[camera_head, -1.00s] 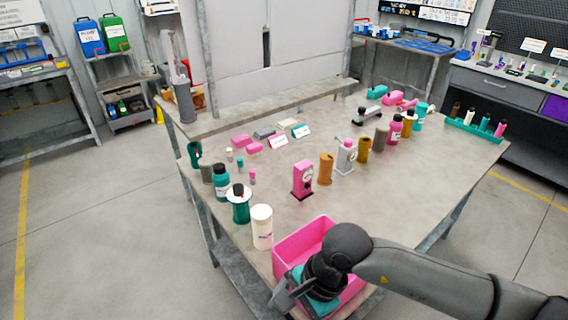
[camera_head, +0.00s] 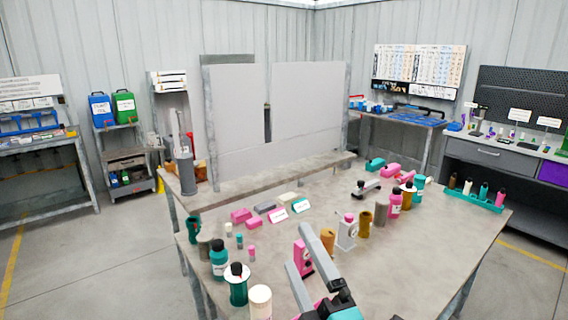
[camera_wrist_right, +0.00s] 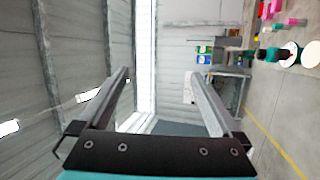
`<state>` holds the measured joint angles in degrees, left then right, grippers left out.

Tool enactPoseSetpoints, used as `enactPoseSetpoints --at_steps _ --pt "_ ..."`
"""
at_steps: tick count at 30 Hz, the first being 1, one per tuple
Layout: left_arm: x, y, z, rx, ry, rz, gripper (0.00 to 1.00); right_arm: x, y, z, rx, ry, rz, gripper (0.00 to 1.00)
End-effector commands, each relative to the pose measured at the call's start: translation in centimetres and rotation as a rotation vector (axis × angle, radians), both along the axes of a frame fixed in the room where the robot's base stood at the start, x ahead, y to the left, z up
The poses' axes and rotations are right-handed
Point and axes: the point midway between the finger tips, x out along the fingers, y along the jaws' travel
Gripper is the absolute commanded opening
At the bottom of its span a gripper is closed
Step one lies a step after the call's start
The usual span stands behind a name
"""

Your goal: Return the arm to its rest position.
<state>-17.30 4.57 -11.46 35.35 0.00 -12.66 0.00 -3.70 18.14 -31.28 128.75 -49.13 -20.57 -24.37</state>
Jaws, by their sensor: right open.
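My right gripper (camera_head: 308,262) rises from the bottom edge of the head view, in front of the workbench (camera_head: 330,205). Its two long grey fingers point up and are apart, with nothing between them. The right wrist view also shows both fingers (camera_wrist_right: 160,95) spread wide and empty, with walls and ceiling beyond. A bit of pink shows beside the gripper's base; most of the pink bin is hidden or out of frame. My left gripper is not in view.
Bottles and cylinders stand along the bench's left edge, including a teal bottle (camera_head: 219,262) and a white cylinder (camera_head: 260,303). A white pump (camera_head: 347,232) and brown cylinder (camera_head: 327,240) stand near the fingers. A teal rack (camera_head: 474,200) holds several bottles at right. The bench's centre right is clear.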

Motion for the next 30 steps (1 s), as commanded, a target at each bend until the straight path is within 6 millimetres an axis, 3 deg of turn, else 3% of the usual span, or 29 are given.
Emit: enactPoseSetpoints --at_steps 1,5,8,12,18,24,30 --pt "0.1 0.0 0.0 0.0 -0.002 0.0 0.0 0.3 -2.2 -1.8 0.097 0.119 -0.068 1.0" --pt "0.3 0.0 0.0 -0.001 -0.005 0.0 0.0 -0.1 -7.1 -7.4 0.333 0.421 -0.238 1.0" --pt "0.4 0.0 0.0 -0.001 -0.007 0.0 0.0 -2.1 -10.1 -12.3 0.501 0.654 -0.371 1.0" --pt "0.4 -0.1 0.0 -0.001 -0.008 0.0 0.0 -6.9 -12.7 -18.5 0.701 0.963 -0.55 1.0" --pt "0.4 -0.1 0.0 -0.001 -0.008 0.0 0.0 -14.5 -13.7 -23.9 0.886 1.304 -0.754 1.0" --pt "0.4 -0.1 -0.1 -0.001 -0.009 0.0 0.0 -21.3 -13.4 -26.7 0.994 1.568 -0.913 1.0" --pt "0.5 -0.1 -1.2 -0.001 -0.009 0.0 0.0 -20.0 -13.3 -32.7 0.974 1.575 -0.919 1.0"
